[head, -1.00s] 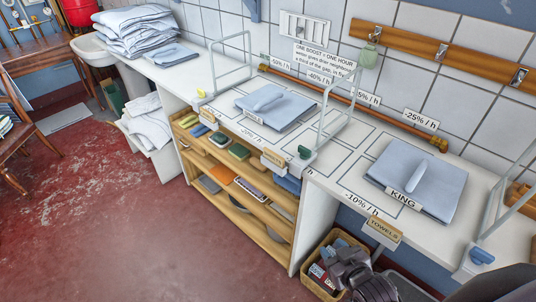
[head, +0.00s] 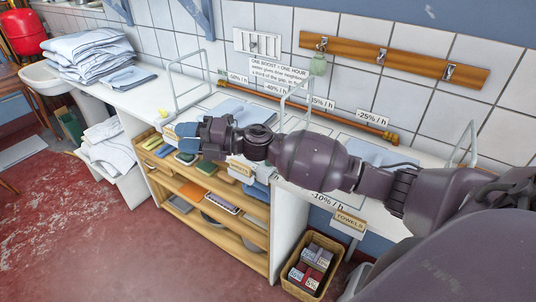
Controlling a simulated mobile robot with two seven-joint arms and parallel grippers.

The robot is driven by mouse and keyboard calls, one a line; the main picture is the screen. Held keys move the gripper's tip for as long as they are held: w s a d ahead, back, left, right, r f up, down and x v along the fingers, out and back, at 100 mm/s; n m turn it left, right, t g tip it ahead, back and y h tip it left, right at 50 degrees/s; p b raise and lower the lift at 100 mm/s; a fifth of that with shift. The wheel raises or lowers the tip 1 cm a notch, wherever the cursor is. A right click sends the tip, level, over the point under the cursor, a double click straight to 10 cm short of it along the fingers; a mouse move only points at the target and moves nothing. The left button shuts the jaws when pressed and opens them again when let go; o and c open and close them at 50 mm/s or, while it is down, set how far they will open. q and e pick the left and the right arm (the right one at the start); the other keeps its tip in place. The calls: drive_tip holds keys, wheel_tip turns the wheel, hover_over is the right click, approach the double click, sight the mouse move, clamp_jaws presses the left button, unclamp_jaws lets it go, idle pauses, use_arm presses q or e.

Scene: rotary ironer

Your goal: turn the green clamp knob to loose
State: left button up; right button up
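The green clamp knob does not show in the head view now. My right arm lies across the front foot of the middle wire frame (head: 297,88), where the knob sat in the earlier picture. My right gripper (head: 180,132) reaches left past that frame, over the front edge of the white counter (head: 150,92). Its blue-tipped end is seen side-on, so I cannot tell whether it is open or shut. Nothing is clearly held in it. My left gripper is out of view.
A yellow knob (head: 163,113) sits at the left wire frame's (head: 190,84) foot. Folded blue cloth (head: 245,110) lies between the frames. A copper pipe (head: 347,124) runs along the wall. Shelves (head: 200,186) stand below the counter; a basket (head: 314,264) is on the floor.

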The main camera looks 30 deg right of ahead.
drive_tip(key=d+f+n+g+h, duration=0.3)
drive_tip(key=d+n+g+h, duration=0.2)
drive_tip(key=d+h, duration=0.45)
drive_tip(key=d+f+n+g+h, duration=0.3)
drive_tip(key=d+n+g+h, duration=0.25)
drive_tip(key=d, duration=0.75)
drive_tip(key=shift+h, duration=0.4)
wheel_tip(320, 180, down, 10)
drive_tip(key=shift+d+p, duration=0.15)
drive_tip(key=shift+p, duration=0.2)
clamp_jaws()
